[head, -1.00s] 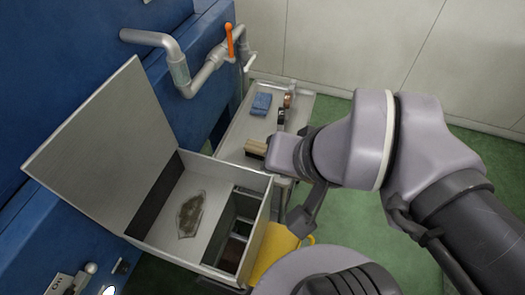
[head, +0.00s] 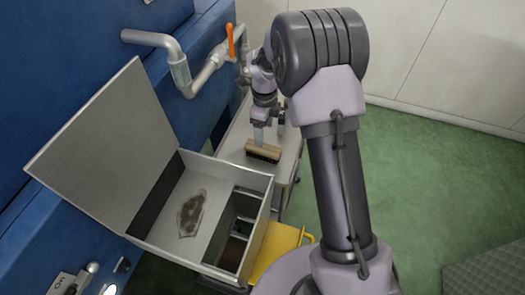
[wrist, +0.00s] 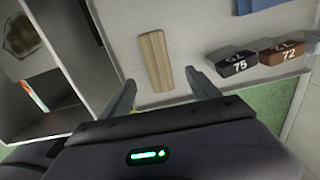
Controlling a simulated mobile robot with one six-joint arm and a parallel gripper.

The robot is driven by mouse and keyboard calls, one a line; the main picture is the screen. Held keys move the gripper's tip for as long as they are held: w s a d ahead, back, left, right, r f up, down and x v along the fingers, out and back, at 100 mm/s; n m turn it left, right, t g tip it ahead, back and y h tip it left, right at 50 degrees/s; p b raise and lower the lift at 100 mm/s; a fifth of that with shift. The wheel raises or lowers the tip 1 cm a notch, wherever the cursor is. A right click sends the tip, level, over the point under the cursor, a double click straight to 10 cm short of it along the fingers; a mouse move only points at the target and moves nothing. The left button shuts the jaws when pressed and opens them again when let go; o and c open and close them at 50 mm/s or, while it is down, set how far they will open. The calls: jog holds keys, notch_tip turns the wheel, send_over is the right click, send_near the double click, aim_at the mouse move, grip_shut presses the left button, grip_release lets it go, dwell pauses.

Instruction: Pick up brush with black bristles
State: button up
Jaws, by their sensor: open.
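The brush with black bristles (head: 263,151) lies on a light metal trolley top, wooden back up, its dark bristles showing along the front side. In the wrist view its wooden back (wrist: 155,61) lies ahead of my gripper, roughly between the lines of the two fingers. My gripper (wrist: 160,90) is open and empty, with one finger on each side of the picture. In the head view my gripper (head: 259,134) hangs just above or beside the brush; I cannot tell whether it touches.
An open metal box (head: 160,225) with a raised lid and compartments stands at the left. Blocks marked 75 (wrist: 232,65) and 72 (wrist: 282,57) and a blue cloth (wrist: 258,4) are beside the brush. A pipe with an orange lever (head: 230,40) runs behind. A yellow container (head: 280,245) stands below.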

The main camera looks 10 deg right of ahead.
aim_at(263, 148)
notch_tip(263, 148, down, 10)
jog(key=b, duration=0.3)
jog(key=shift+s+a+r, duration=0.1)
jog(key=shift+a+r, duration=0.05)
jog(key=shift+r, duration=0.2)
jog(key=c, duration=1.5)
notch_tip(263, 148, up, 10)
jog(key=p, duration=0.3)
jog(key=shift+c, duration=0.2)
